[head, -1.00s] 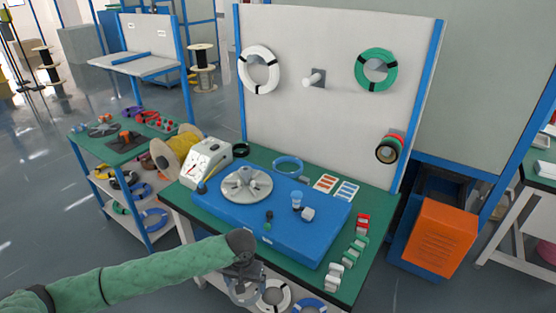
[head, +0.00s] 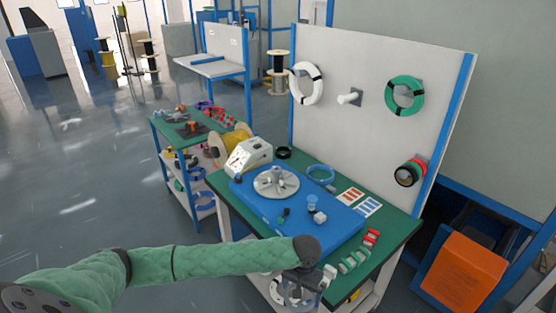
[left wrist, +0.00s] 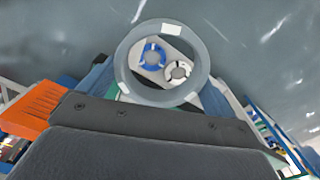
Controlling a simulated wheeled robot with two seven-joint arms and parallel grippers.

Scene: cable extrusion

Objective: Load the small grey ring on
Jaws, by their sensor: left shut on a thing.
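My left gripper (head: 302,282) is in front of the bench's front edge, low in the head view. It is shut on a grey ring (left wrist: 202,72), seen nearly face-on in the left wrist view; in the head view the ring is partly hidden by the gripper. On the bench stands a blue machine base (head: 322,238) with a round grey turntable (head: 276,183) that has a raised hub. A bare white peg (head: 349,96) sticks out of the upright panel. My right gripper is not in view.
A white coil (head: 306,83) and a green coil (head: 405,96) hang on the panel (head: 380,65). An orange bin (head: 463,270) stands at the right. A shelf cart (head: 192,160) stands left of the bench. The floor at left is clear.

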